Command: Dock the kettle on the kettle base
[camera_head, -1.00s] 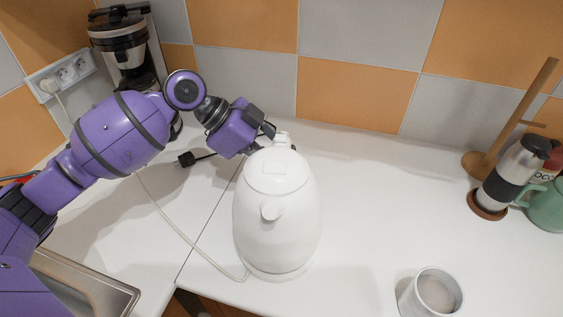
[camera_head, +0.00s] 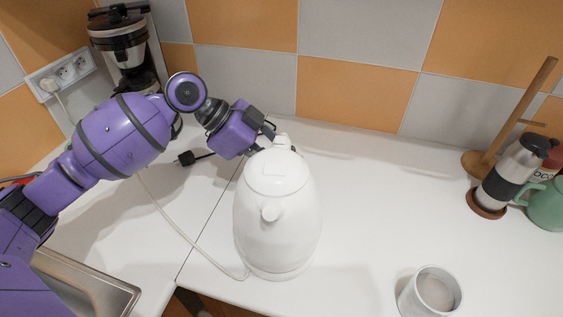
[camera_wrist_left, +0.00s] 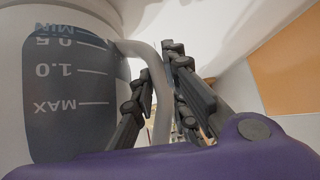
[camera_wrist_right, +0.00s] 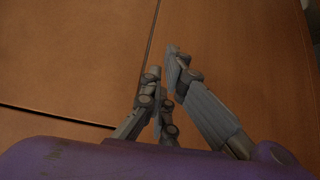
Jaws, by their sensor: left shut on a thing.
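The white kettle (camera_head: 276,215) stands upright in the head view, with its spout towards me and its handle at the back. The kettle base, under its foot, is almost wholly hidden; a thin white rim (camera_head: 280,276) shows, and I cannot tell whether the kettle is fully seated. My left gripper (camera_head: 268,131) is shut on the kettle's handle. In the left wrist view the handle (camera_wrist_left: 160,95) passes between the fingers, beside the kettle's water gauge (camera_wrist_left: 68,95). My right gripper (camera_wrist_right: 164,59) shows only in its wrist view, its fingertips close together, with nothing visible between them.
A white cord (camera_head: 185,230) runs across the counter to the kettle's foot. A white mug (camera_head: 432,293) stands at front right. A moka pot (camera_head: 512,172), wooden holder (camera_head: 488,163) and green mug (camera_head: 548,205) stand further right. A coffee maker (camera_head: 124,45) stands back left.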

